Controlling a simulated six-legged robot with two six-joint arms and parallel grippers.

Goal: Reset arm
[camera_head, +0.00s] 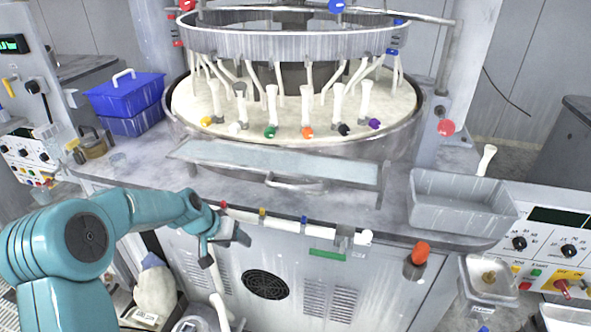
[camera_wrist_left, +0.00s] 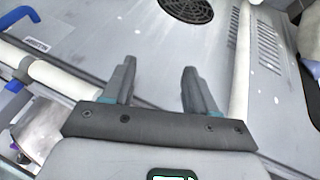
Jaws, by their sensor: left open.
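My left arm (camera_head: 135,212) is teal and reaches in from the left of the head view. Its dark left gripper (camera_head: 226,246) hangs in front of the grey machine cabinet (camera_head: 330,265), just below the worktop's front edge. In the left wrist view the gripper (camera_wrist_left: 157,80) shows two dark fingers well apart with nothing between them. Behind them are the cabinet's front panel and its round black vent (camera_wrist_left: 188,8). My right gripper does not show in either view.
A white pipe (camera_head: 280,222) with coloured valves runs along the cabinet front, close to the gripper. Above are the round polishing platen (camera_head: 290,145), a grey tray (camera_head: 462,190) and blue boxes (camera_head: 125,98). A white sack (camera_head: 155,287) stands low beside the arm.

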